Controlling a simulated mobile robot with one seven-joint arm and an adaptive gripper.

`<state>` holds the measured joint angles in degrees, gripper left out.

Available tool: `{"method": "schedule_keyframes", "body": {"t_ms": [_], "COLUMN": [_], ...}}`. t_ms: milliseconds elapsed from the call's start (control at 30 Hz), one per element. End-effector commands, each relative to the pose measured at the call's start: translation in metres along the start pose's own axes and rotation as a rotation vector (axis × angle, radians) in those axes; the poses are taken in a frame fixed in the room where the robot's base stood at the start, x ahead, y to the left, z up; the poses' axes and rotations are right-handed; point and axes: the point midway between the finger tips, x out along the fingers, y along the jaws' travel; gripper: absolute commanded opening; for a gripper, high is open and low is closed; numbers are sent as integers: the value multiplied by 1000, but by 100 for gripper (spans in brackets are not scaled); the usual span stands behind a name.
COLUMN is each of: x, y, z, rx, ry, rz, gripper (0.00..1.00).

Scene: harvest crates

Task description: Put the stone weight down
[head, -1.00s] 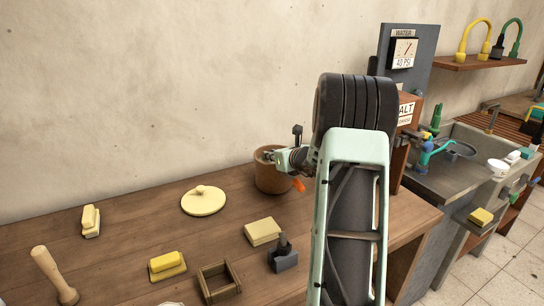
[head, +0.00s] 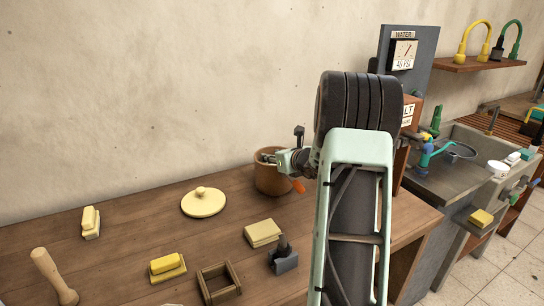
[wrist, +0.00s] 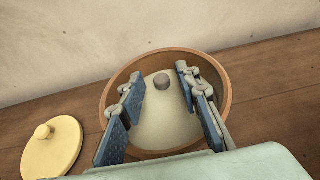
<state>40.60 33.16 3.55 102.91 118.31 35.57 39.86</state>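A brown clay crock (head: 272,180) stands on the wooden bench against the wall. In the wrist view, the crock (wrist: 224,75) holds a pale round surface (wrist: 165,125) with a small grey knob-like piece (wrist: 161,83) on it. This looks like the stone weight, but I cannot tell whether the grey piece and pale surface are one object. My gripper (wrist: 158,75) is open at the crock's mouth, its blue-padded fingers spread on either side of the grey piece with gaps to both. In the head view my gripper (head: 270,157) reaches the crock's rim, its fingertips partly hidden.
A cream lid (head: 204,203) lies left of the crock. A cream block (head: 262,233), a yellow-topped brush (head: 167,267), a wooden frame (head: 219,283), a grey tool (head: 283,258) and a wooden pestle (head: 53,276) lie nearer. Bench between lid and crock is clear.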

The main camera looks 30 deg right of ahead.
Motion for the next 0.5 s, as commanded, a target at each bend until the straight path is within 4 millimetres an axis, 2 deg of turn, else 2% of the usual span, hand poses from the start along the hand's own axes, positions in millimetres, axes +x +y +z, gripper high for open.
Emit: {"method": "schedule_keyframes", "body": {"t_ms": [300, 500], "x": [-66, -97], "y": [-2, -1], "z": [1, 0], "rx": [-2, 0], "ry": [-1, -1], "rz": [-4, -3], "gripper": [31, 31]}}
